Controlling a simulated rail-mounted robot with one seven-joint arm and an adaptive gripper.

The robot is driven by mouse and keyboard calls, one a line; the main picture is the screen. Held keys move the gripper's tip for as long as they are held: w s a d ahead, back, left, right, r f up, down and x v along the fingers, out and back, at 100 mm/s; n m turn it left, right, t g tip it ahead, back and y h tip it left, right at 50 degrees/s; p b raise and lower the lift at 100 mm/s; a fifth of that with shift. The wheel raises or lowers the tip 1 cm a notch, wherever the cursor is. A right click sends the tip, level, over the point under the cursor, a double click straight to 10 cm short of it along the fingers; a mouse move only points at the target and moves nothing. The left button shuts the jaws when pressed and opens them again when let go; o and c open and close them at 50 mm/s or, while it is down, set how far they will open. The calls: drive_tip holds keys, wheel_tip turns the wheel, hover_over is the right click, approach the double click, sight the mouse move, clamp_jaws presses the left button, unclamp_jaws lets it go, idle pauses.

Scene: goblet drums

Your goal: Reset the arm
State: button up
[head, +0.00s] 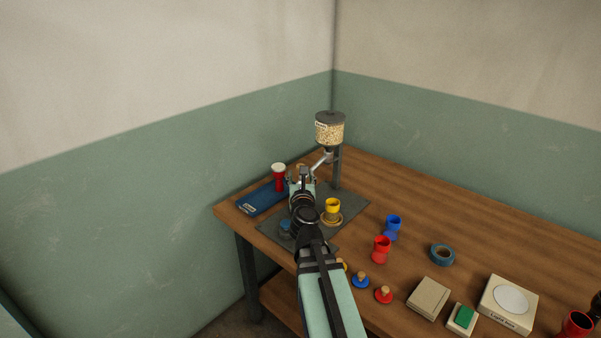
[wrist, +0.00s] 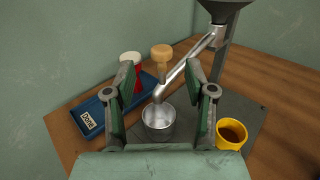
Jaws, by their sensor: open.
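My arm reaches forward over the wooden table (head: 440,215) in the head view. My gripper (head: 301,174) is at its far end, near the dispenser. In the wrist view my gripper (wrist: 168,80) is open, its two fingers apart with nothing held between them. Beyond and between the fingers show a metal spout arm with a wooden knob (wrist: 161,53) and a small metal cup (wrist: 158,116). Whether the fingers touch the spout arm cannot be told.
The grain dispenser (head: 330,130) stands at the back. A red drum with a white top (head: 279,177) is on the blue tray (head: 258,198). A yellow drum (head: 332,206) is right of my gripper.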

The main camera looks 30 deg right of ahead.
drive_tip(key=shift+s, duration=0.1)
idle(0.3)
drive_tip(key=w+a+f+n+y, duration=0.2)
drive_tip(key=a+f+n+y, duration=0.3)
drive_tip(key=a+n, duration=0.4)
drive_tip(key=w+a+f+n+y, duration=0.3)
drive_tip(key=a+f+n+y, duration=0.2)
drive_tip(key=a+n, duration=0.4)
drive_tip(key=s+a+f+n+g+y, duration=0.2)
drive_tip(key=s+a+f+n+g, duration=0.2)
drive_tip(key=a+f+n, duration=0.4)
drive_tip(key=s+a+f+n+g+y, duration=0.1)
drive_tip(key=s+a+f+n+g, duration=0.4)
drive_tip(key=f, duration=0.4)
drive_tip(key=s+f+n+g+h, duration=0.1)
drive_tip(key=s+f+n+g, duration=0.2)
drive_tip(key=s+f, duration=0.7)
drive_tip(key=s+f+n+g+h, duration=0.1)
drive_tip(key=s+f+n+g, duration=0.3)
drive_tip(key=s+f, duration=0.5)
drive_tip(key=s+f+n+g+h, duration=0.1)
drive_tip(key=s+f+n+g, duration=0.3)
drive_tip(key=s+f, duration=0.6)
drive_tip(key=s+d+g, duration=0.1)
drive_tip(key=s+g, duration=0.1)
drive_tip(key=s, duration=1.1)
drive_tip(key=shift+s+f+h, duration=0.35)
drive_tip(key=shift+h, duration=0.05)
